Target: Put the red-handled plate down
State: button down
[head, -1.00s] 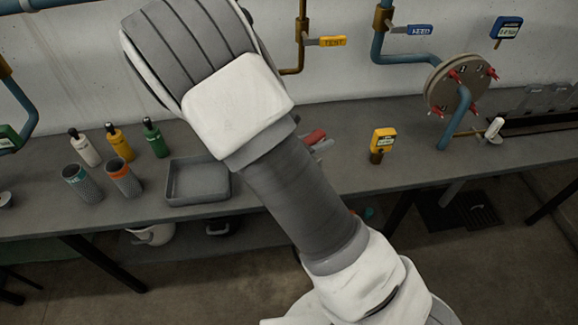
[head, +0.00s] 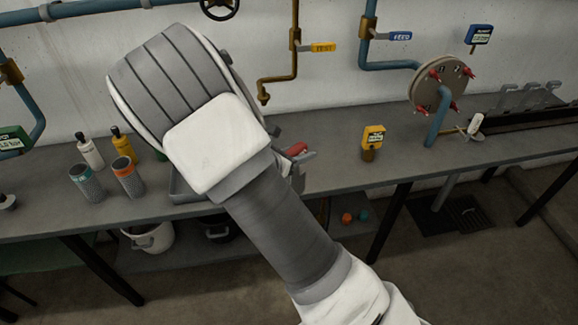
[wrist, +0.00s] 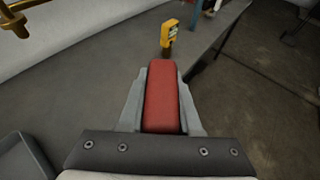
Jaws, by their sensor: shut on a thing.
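In the wrist view, my gripper (wrist: 161,112) is shut on the red handle of the red-handled plate (wrist: 162,92). The handle lies between the two grey fingers. Only the handle shows; the plate part is not visible. In the head view, my gripper (head: 301,162) is partly hidden behind my arm, and a bit of the red handle (head: 296,149) shows by the fingers. It appears over the grey bench (head: 335,158). I cannot tell whether the plate touches the bench.
A grey tray (head: 183,190) is mostly behind my arm. Left of it stand bottles and two mesh cups (head: 127,178). A yellow gauge (head: 373,138) stands right of my gripper, before a round flange (head: 438,85) with red clamps. The bench between gripper and gauge is clear.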

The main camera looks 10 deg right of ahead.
jog(key=w+d+r+n+t+y+b, duration=0.1)
jog(key=w+d+b, duration=0.55)
jog(key=w, duration=0.35)
jog(key=w+d+r+n+t+b, duration=0.1)
jog(key=w+d+r+b, duration=0.1)
jog(key=w+d+b, duration=0.5)
jog(key=w+a+f+b, duration=0.2)
jog(key=a+f+b, duration=0.2)
jog(key=a+f, duration=0.7)
jog(key=shift+w+a, duration=0.2)
jog(key=shift+a, duration=1.15)
jog(key=shift+f, duration=0.15)
jog(key=c, duration=0.6)
grip_release()
